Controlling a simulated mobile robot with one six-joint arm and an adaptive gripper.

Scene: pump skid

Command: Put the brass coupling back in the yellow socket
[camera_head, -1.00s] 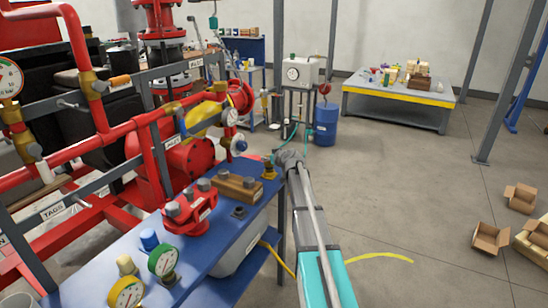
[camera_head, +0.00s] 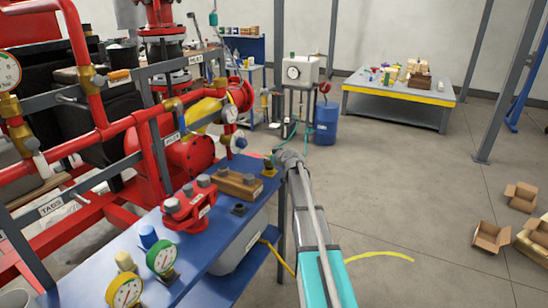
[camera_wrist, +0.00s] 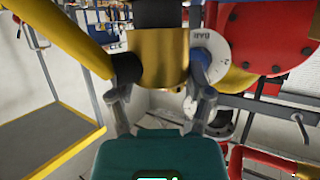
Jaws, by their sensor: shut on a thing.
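In the wrist view my gripper (camera_wrist: 160,95) is shut on a brass cylinder, the brass coupling (camera_wrist: 158,60), with one finger at each side. A black part (camera_wrist: 156,13) adjoins the coupling at the top of the picture. In the head view my arm ends at the far right corner of the blue bench (camera_head: 225,262), and my fingers are hidden there. A small brass-yellow fitting (camera_head: 269,169) shows just left of the arm's end. I cannot tell whether it is the held coupling or the yellow socket. I cannot make out the socket for certain in either view.
A white gauge (camera_wrist: 208,55) and a red flange (camera_wrist: 270,35) show behind the coupling in the wrist view. The bench carries a wooden block (camera_head: 237,186), a red flanged part (camera_head: 188,210) and two gauges.

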